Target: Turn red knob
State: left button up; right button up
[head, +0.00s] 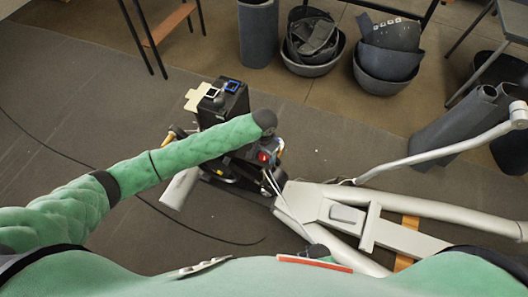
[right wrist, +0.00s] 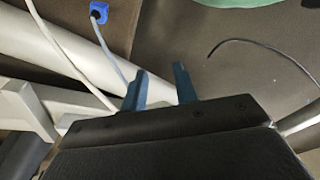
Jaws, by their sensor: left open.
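The red knob (head: 264,156) is a small red spot on the dark machine (head: 232,105) in the middle of the head view. My left arm, in a green cover, reaches across in front of the machine from the left. My left gripper (head: 277,147) is open beside the red knob, small and partly hidden under the arm's dark end; I cannot tell whether it touches the knob. My right gripper (right wrist: 160,88) shows two blue fingers apart with nothing between them. The red knob does not show in the right wrist view.
A pale metal frame (head: 325,207) lies to the right of the machine. Bins (head: 388,60) and a dark cylinder (head: 258,35) stand at the back. A black cable (head: 75,158) curves over the floor. A blue plug (right wrist: 98,10) on a white cable shows in the right wrist view.

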pick_arm(q)
jog(key=shift+f, duration=0.15)
pick_arm(e)
jog(key=shift+f, duration=0.1)
pick_arm(q)
jog(key=shift+c, duration=0.5)
jog(key=c, duration=0.9)
